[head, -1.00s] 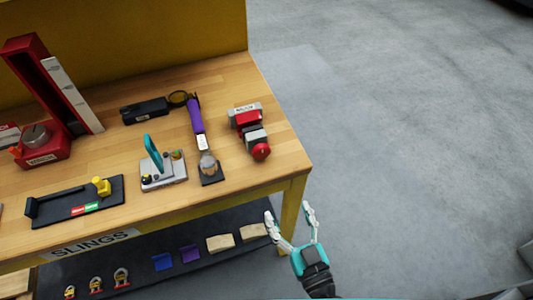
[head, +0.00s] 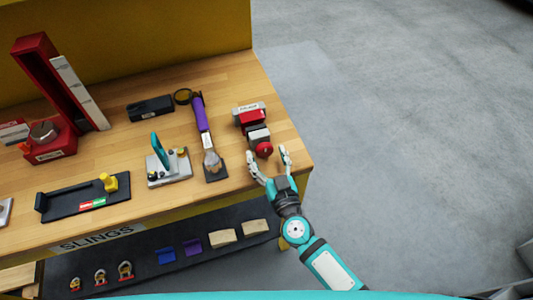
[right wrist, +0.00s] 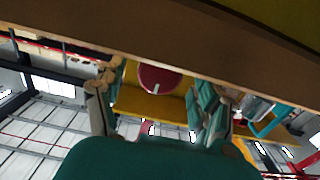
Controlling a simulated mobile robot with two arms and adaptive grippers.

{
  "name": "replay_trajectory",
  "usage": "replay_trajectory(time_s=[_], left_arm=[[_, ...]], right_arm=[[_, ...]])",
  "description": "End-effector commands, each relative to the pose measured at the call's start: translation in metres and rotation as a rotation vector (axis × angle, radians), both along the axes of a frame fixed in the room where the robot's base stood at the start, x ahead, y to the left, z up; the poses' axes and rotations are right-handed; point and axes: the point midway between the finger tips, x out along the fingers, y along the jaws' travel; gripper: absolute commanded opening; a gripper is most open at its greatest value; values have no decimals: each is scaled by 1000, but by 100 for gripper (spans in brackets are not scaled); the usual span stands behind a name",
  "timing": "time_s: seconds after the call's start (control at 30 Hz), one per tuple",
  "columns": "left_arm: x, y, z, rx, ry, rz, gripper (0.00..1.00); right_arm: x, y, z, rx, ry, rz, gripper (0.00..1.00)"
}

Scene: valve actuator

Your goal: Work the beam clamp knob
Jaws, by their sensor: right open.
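The beam clamp (head: 250,118), a red and grey device with a labelled grey plate, sits near the right end of the wooden bench. Its round red knob (head: 264,149) faces the front edge. My right gripper (head: 268,156) is open at the bench's front right corner, with its fingertips on either side of the knob in the head view. In the right wrist view the red knob (right wrist: 160,76) with a white mark shows between the spread fingers (right wrist: 160,95). No contact can be made out. My left gripper is not in view.
A purple-handled tool (head: 203,125) lies left of the clamp. A grey plate with a teal lever (head: 160,155) and a black tray with a yellow block (head: 75,198) are farther left. A dark lower shelf (head: 140,265) holds slings hardware. Open floor lies right.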

Motion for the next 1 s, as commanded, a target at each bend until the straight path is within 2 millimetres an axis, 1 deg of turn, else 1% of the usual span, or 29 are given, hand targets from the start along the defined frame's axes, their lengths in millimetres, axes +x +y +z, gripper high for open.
replay_trajectory(time_s=[0.1, 0.37, 0.47, 0.8, 0.83, 1.0], left_arm=[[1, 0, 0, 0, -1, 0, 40], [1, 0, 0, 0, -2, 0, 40], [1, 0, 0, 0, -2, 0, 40], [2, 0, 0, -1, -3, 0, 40], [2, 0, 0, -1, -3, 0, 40], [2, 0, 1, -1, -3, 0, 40]], right_arm=[[6, 2, 0, 1, 1, 0, 71], [7, 2, 0, 1, 1, 0, 71], [7, 2, 0, 1, 1, 0, 61], [7, 2, 0, 0, 1, 0, 16], [7, 2, 0, 0, 1, 0, 15], [7, 2, 0, 12, 5, 0, 15]])
